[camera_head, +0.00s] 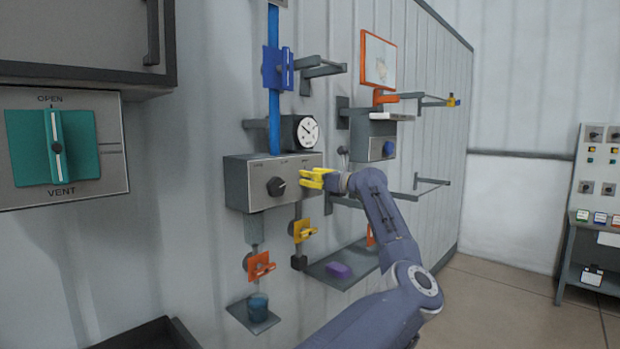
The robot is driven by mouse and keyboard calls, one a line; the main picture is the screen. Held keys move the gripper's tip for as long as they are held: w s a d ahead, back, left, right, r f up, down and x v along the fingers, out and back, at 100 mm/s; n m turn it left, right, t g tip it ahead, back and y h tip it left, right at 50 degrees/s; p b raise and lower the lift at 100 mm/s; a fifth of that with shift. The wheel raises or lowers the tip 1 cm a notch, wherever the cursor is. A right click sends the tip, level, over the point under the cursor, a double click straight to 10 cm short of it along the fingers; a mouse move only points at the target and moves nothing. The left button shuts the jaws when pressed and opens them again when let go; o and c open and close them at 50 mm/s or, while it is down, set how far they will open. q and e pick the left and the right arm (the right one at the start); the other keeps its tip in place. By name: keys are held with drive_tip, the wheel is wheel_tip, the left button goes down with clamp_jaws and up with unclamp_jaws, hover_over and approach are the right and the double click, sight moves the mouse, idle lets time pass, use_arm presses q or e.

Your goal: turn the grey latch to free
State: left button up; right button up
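A dark grey knob (276,187), the only thing I see that may be the grey latch, is on the front of a grey wall box (240,190). Its pointer tilts toward the upper right. Small labels run above it, too small to read. My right gripper (304,178), with yellow fingers, is at the box's right end, to the right of the knob and apart from it in the picture. I cannot tell how far its fingers are spread; nothing is visibly held. My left gripper is out of view.
A round gauge (307,132) and a blue pipe (273,108) are above the box. A yellow valve handle (303,230) and an orange one (260,266) are below. A teal dial (75,146) is at left.

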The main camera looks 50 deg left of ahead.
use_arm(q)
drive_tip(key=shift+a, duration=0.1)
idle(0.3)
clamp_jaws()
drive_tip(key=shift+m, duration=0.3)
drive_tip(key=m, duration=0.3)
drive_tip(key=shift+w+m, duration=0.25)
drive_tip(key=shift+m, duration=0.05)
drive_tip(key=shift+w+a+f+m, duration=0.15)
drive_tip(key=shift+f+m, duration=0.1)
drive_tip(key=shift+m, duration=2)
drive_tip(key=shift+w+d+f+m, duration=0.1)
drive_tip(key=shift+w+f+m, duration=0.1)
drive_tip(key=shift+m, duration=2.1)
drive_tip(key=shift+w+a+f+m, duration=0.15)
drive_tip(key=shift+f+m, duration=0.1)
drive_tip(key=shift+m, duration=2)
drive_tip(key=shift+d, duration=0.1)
